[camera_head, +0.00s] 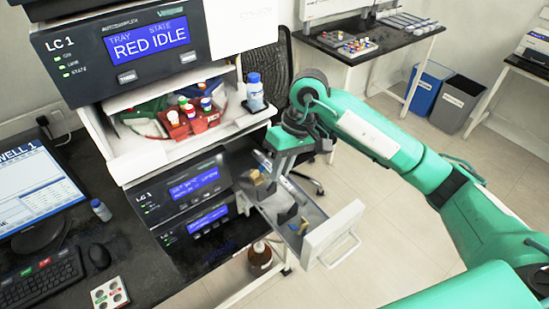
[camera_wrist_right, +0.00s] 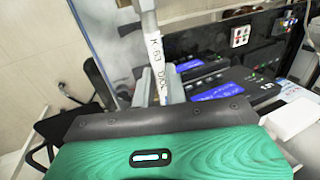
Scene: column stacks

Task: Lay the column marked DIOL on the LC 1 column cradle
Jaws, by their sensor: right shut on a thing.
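The column (camera_wrist_right: 154,52) is a slim white tube whose printed label ends in what looks like DIOL in the right wrist view. My right gripper (camera_wrist_right: 156,86) is shut on it, with grey fingers on both sides. In the head view this gripper (camera_head: 280,160) is over the inner end of the open LC 1 drawer (camera_head: 318,212); I cannot make out the column there. Inside the drawer are tan and dark blocks (camera_head: 290,213), which look like the cradle. Whether the column touches anything below is hidden. My left gripper is not in view.
The LC 1 module (camera_head: 180,190) stands left of the drawer. The drawer's white front (camera_head: 333,233) with its handle sticks out to the right. A brown bottle (camera_head: 260,255) stands below.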

